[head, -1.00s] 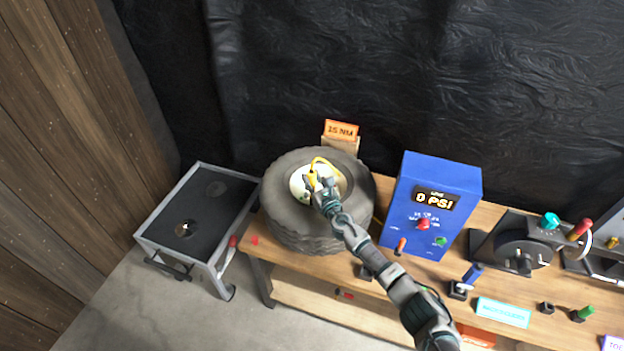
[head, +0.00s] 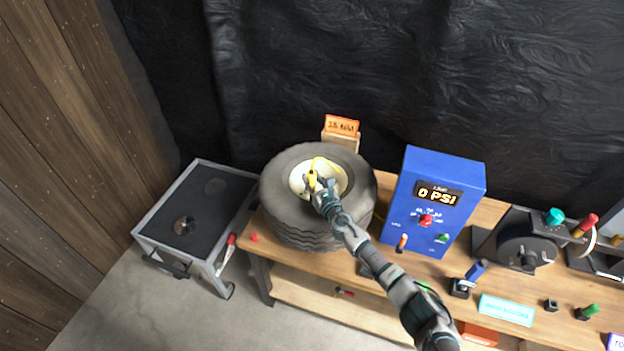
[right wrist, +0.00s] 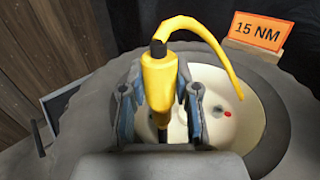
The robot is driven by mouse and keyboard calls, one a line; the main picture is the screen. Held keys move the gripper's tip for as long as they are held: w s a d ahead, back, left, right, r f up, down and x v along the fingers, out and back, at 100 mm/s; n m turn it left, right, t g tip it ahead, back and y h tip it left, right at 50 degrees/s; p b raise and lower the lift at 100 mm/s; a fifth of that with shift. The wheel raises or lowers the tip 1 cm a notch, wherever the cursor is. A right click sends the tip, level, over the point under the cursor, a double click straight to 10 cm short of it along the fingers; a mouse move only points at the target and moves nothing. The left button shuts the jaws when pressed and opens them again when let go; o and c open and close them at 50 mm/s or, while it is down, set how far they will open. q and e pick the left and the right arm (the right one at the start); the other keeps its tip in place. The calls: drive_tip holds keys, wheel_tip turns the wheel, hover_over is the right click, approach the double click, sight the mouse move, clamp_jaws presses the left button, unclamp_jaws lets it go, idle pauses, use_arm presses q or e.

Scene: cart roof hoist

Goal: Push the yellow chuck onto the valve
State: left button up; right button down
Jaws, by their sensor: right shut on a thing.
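The yellow chuck (right wrist: 160,82) is upright between the fingers of my right gripper (right wrist: 160,105), with a black collar on top and a dark stem below. A yellow hose (right wrist: 215,42) curves from its top to the right. In the head view my right gripper (head: 317,190) holds the chuck (head: 312,180) over the pale hub (head: 340,178) of the tire (head: 285,205). The valve cannot be made out; the chuck and fingers cover that area, so I cannot tell whether they touch. My left gripper is not in view.
A blue box (head: 432,200) reading 0 PSI stands right of the tire on the wooden bench (head: 330,268). An orange 15 NM sign (head: 342,125) stands behind the tire. A grey cart (head: 200,220) stands at left. Other devices fill the bench's right side.

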drive_tip(key=shift+f+b, duration=0.35)
drive_tip(key=shift+f, duration=0.1)
drive_tip(key=c, duration=0.8)
unclamp_jaws()
drive_tip(key=shift+o, duration=0.2)
drive_tip(key=shift+s, duration=0.1)
drive_tip(key=shift+s+d+r, duration=0.1)
drive_tip(key=shift+s+d, duration=0.05)
drive_tip(key=shift+d, duration=0.05)
drive_tip(key=v, duration=1.1)
drive_tip(key=shift+s, duration=0.2)
